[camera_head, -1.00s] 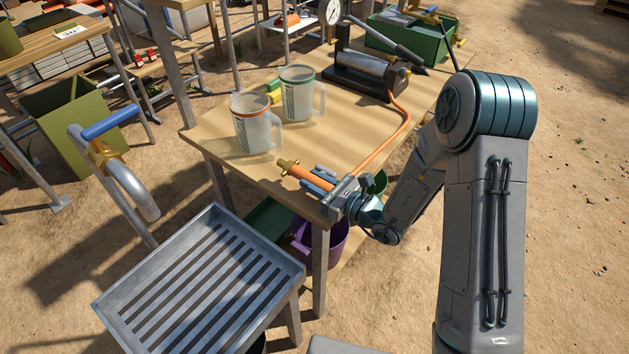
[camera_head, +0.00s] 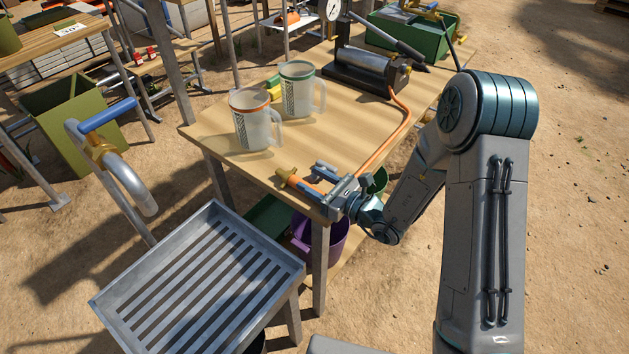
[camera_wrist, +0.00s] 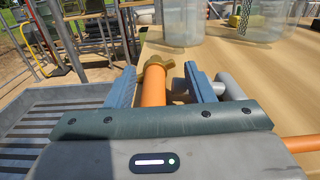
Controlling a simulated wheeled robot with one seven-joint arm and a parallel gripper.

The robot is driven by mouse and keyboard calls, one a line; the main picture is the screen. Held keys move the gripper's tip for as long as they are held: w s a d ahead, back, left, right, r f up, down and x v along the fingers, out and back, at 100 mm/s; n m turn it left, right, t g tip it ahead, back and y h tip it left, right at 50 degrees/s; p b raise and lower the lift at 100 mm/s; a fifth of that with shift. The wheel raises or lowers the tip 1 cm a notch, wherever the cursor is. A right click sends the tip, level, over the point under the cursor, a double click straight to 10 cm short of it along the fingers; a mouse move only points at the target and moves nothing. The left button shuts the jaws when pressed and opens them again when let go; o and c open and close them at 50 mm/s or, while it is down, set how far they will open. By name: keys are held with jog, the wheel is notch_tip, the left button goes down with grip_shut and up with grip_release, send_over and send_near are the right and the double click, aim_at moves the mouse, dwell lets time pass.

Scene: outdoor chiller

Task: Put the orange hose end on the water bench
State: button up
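The orange hose end (camera_head: 302,186) with a brass tip is at the near corner of the wooden bench (camera_head: 230,150). It seems to lie on the top, though contact is not clear. My gripper (camera_head: 309,178) is over this corner, its blue fingers apart on either side of the hose end. In the wrist view the orange hose end (camera_wrist: 154,86) is between the fingers, close to the left one, with a clear gap to the right one. The orange hose (camera_head: 402,125) runs back to a hand pump (camera_head: 365,73). No label shows which surface is the water bench.
Two clear jugs, one orange-rimmed (camera_head: 257,120) and one green-rimmed (camera_head: 299,90), stand behind the hose end. A slatted metal tray (camera_head: 205,275) with a blue-handled tap (camera_head: 115,135) is at front left. A purple bucket (camera_head: 325,240) sits below the bench. The bench middle is clear.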

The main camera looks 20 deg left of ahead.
jog(key=shift+r+p, duration=0.4)
jog(key=shift+p, duration=0.05)
jog(key=b+v, duration=0.2)
jog(key=v, duration=1)
jog(key=shift+r, duration=0.15)
